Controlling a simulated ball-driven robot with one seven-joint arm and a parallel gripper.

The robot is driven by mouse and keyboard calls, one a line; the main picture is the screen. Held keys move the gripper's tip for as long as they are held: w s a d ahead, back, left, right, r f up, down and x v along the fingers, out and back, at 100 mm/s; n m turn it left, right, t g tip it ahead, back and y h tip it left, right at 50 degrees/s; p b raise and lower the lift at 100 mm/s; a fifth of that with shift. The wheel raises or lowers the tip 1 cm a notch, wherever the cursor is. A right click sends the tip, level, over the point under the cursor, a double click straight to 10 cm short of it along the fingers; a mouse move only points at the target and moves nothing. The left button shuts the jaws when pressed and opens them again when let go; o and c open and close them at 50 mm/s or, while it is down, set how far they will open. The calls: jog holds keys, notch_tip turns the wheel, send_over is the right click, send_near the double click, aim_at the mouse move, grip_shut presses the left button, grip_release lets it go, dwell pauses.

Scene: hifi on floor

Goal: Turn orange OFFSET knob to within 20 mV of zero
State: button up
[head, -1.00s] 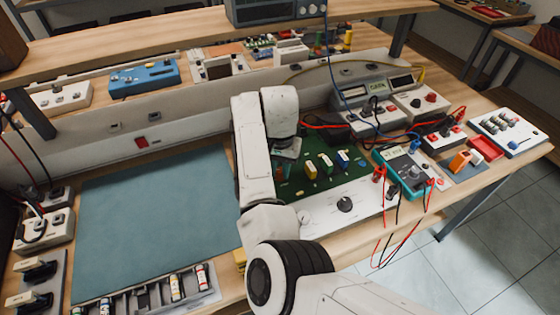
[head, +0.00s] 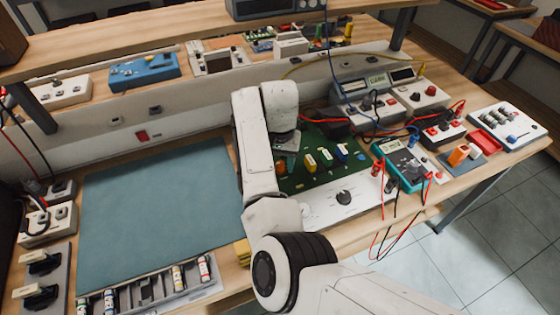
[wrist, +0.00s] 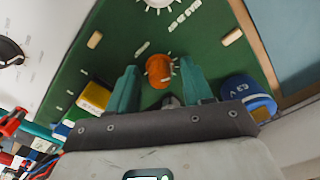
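The orange knob (wrist: 160,71) stands on the green board (wrist: 110,40) in the wrist view, with pale tick marks around it. My gripper (wrist: 159,67) is open, its two teal fingers on either side of the knob with a gap showing at each side. I cannot tell how far down the fingers reach.
A yellow block (wrist: 94,97) and a blue round part (wrist: 247,97) stand close to my fingers on the board. A white panel with a black knob (head: 344,197) runs along the board's front. Red and black leads (head: 386,235) hang over the bench edge. A blue-grey mat (head: 155,205) lies clear at left.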

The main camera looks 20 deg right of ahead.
jog(key=shift+r, duration=0.1)
notch_tip(320, 180, up, 11)
jog(key=shift+f+b, duration=0.2)
jog(key=shift+b, duration=0.2)
dwell(0.6)
